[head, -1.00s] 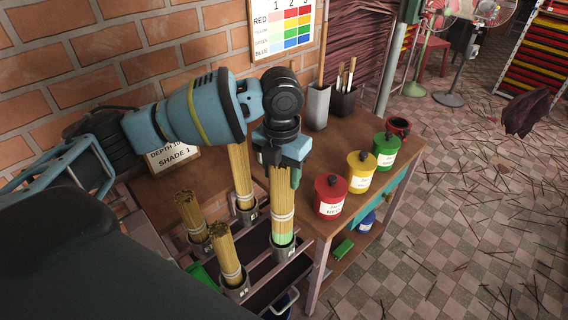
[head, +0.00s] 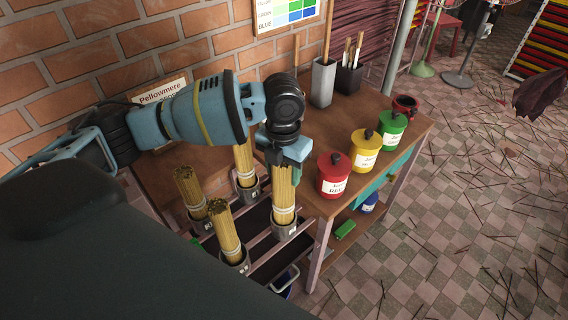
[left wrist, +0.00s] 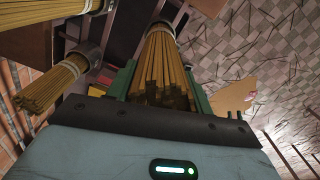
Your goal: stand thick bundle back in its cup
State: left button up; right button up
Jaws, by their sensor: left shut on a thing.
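My left gripper (head: 283,168) is shut on the upper part of a bundle of tan sticks (head: 284,195). This bundle is upright, with a pale band around it, and its lower end is inside a grey cup (head: 286,230) at the right front of the rack. In the left wrist view the same bundle (left wrist: 165,65) runs between the green fingers into its cup (left wrist: 161,28). Three other bundles stand in cups: one behind (head: 244,160), one at the left (head: 189,192) and one in front (head: 225,232). My right gripper is not in view.
Red (head: 333,178), yellow (head: 365,154) and green (head: 391,131) lidded pots stand on the wooden table (head: 322,131), right of the gripper. Grey (head: 322,82) and black (head: 347,80) holders stand at the back. Sticks litter the tiled floor (head: 460,220).

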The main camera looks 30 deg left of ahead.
pick_arm(q)
jog(key=shift+f, duration=0.1)
dwell(0.3)
jog(key=o, duration=1.7)
notch_tip(320, 180, up, 8)
jog(key=shift+f, duration=0.1)
